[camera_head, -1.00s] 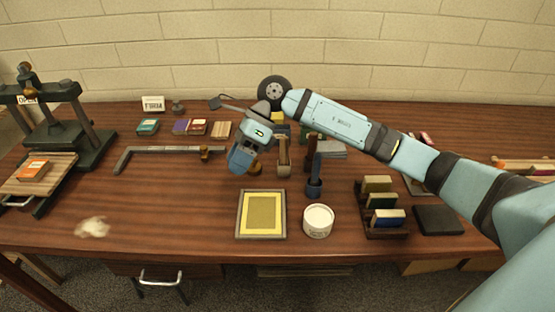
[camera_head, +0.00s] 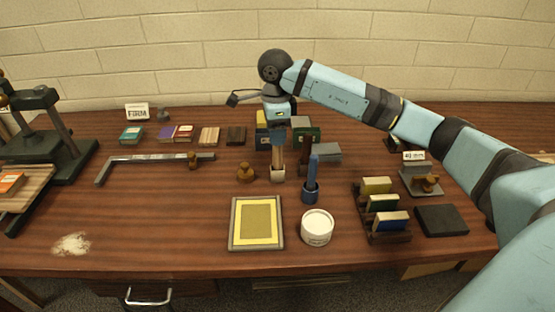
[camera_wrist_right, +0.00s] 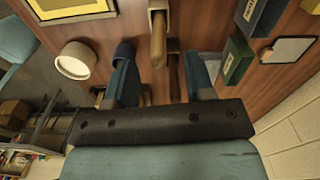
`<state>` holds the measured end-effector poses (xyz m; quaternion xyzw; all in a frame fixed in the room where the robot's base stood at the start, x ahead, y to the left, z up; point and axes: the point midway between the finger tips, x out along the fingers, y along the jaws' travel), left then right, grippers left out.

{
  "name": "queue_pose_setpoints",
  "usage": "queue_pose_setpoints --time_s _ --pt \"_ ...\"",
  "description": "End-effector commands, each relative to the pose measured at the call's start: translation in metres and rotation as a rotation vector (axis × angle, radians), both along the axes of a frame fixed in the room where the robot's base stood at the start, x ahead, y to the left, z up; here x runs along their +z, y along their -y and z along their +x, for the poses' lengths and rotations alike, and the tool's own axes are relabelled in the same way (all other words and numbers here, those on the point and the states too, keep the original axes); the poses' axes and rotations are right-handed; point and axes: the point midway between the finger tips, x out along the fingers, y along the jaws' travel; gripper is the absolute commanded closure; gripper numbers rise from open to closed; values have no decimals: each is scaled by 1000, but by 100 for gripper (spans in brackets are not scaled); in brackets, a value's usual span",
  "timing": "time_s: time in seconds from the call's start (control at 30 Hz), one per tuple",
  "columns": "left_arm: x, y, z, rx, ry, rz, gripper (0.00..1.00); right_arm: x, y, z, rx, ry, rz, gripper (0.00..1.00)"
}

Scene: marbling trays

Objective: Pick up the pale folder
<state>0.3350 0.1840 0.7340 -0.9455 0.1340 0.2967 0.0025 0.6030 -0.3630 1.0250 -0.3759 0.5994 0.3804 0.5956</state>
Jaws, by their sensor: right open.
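A tan, flat-sided upright tool (camera_head: 279,157) stands in a small pale cup (camera_head: 278,174) mid-table; it may be the pale folder, but I cannot be sure. In the right wrist view the tan tool (camera_wrist_right: 158,42) and its cup (camera_wrist_right: 158,5) show between and beyond the fingers. A darker wooden piece (camera_wrist_right: 173,62) is beside it. My right gripper (camera_head: 278,141) points down over the tool from above. In the wrist view my right gripper (camera_wrist_right: 162,82) has its fingers wide apart, with nothing clearly held. My left gripper is not in view.
A yellow framed tray (camera_head: 232,224) lies in front. Green boxes (camera_head: 312,131) stand behind. The left-front table is mostly clear.

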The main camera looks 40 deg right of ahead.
Motion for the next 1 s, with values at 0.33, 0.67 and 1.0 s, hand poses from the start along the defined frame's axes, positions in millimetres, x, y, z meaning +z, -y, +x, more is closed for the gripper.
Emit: queue_pose_setpoints --time_s 0.33,0.67,1.0 --pt "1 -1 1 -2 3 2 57 -37 2 -5 0 -4 1 51" --pt "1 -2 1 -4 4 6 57 -53 2 -4 0 0 1 51" --pt "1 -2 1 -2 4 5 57 -53 1 -4 0 0 1 100"
